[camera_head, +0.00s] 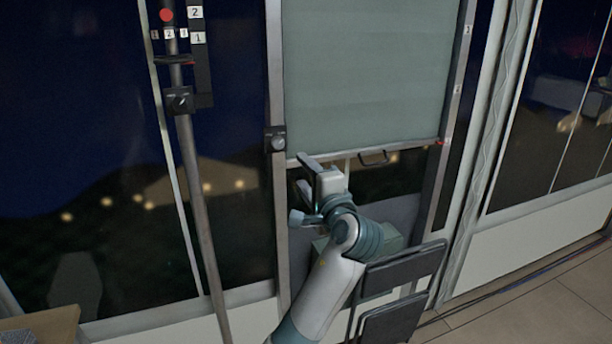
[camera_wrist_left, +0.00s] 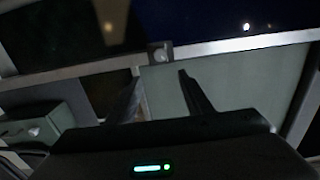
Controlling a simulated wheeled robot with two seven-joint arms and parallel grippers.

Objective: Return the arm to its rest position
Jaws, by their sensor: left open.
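My left arm (camera_head: 335,275) rises from the bottom of the head view, bent at the wrist. Its gripper (camera_head: 303,174) is open with nothing between the fingers, in front of the lower left corner of a grey-green blind (camera_head: 370,75). In the left wrist view the two dark fingers (camera_wrist_left: 157,88) stand apart, with the blind (camera_wrist_left: 235,85) and a metal frame behind them. Whether the fingers touch the frame cannot be told. My right gripper is not in view.
A dark handle (camera_head: 374,158) is at the blind's bottom edge. A tall pole (camera_head: 197,210) stands left. Dark folding chairs (camera_head: 400,270) and a green box (camera_head: 390,239) are close to my arm.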

